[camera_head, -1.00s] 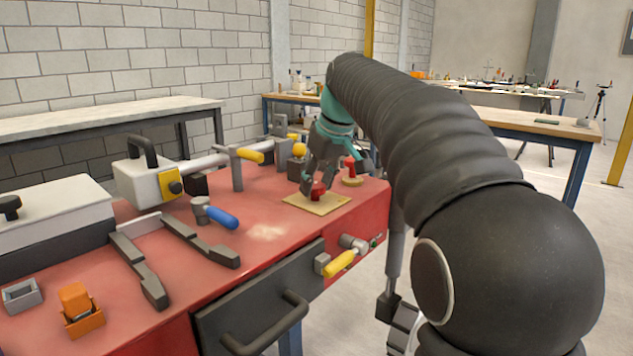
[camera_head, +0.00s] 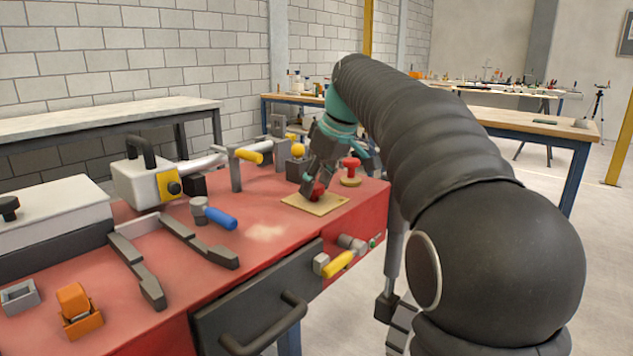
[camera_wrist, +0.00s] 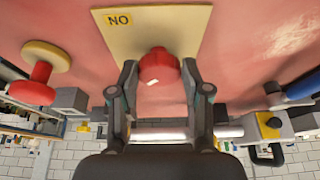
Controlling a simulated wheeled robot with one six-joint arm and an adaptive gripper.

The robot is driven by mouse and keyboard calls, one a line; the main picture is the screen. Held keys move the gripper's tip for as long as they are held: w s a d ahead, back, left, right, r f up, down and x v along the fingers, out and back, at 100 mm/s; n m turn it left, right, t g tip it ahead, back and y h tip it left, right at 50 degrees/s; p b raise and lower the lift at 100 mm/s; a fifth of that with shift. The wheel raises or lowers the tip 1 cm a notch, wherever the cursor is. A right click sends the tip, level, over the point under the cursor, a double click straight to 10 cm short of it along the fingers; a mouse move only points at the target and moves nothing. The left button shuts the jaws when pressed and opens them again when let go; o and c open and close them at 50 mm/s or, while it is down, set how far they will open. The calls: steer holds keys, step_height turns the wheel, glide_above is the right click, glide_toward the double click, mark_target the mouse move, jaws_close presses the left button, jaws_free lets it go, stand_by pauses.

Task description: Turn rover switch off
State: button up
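A red switch knob (camera_head: 318,190) with a small white mark stands on a square beige plate (camera_head: 304,206) near the right end of the red bench. The wrist view shows the knob (camera_wrist: 160,67) between my two fingers, and the plate (camera_wrist: 150,24) with a yellow label, which reads "NO" in this view. My gripper (camera_head: 312,188) points down at the knob and partly hides it in the head view. In the wrist view my gripper (camera_wrist: 160,78) has one finger close on each side of the knob; whether both fingers press on it cannot be told.
A red mushroom button (camera_head: 350,170) on a yellow base stands just behind, to the right. A yellow-handled lever (camera_head: 250,156), a blue-handled one (camera_head: 216,214) and a white box with a black handle (camera_head: 143,178) stand left. A yellow-handled valve (camera_head: 338,264) juts from the bench front.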

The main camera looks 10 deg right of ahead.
steer(key=shift+o, duration=1.2)
steer(key=shift+r, duration=0.1)
steer(key=v, duration=1.1)
steer(key=shift+d+r, duration=0.2)
steer(key=shift+r, duration=0.15)
steer(key=shift+s, duration=0.15)
steer(key=s+a+f+m+t+h, duration=0.2)
steer(key=s+f+m, duration=0.5)
steer(key=s+f, duration=1.9)
step_height(320, 180, down, 4)
steer(key=shift+s+a+r+h, duration=0.15)
steer(key=shift+s+a+h, duration=0.2)
steer(key=shift+a, duration=0.25)
